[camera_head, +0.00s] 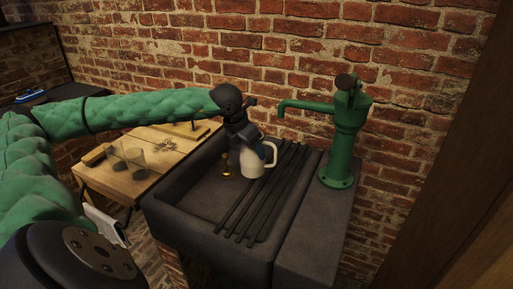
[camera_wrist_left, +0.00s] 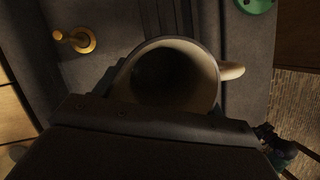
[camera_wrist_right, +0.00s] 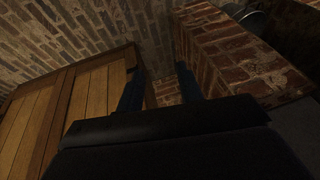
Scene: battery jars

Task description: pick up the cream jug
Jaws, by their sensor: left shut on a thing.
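The cream jug (camera_head: 252,162) is upright in the dark stone sink, at the left end of the dark bars, its handle toward the right. My left gripper (camera_head: 258,148) reaches down from above and is shut on the jug. In the left wrist view the jug (camera_wrist_left: 212,62) shows from above, with its open mouth dark inside and its handle at the right. The left fingertips are hidden there. Whether the jug's base touches the sink or bars cannot be told. My right gripper (camera_wrist_right: 160,92) shows only in its own wrist view, fingers apart, with nothing between them.
The sink (camera_head: 190,212) has a row of dark bars (camera_head: 262,205) across it and a brass drain piece (camera_wrist_left: 75,40). A green hand pump (camera_head: 345,135) stands right of it, its spout reaching toward the sink. A wooden table (camera_head: 140,183) with glass jars is at left.

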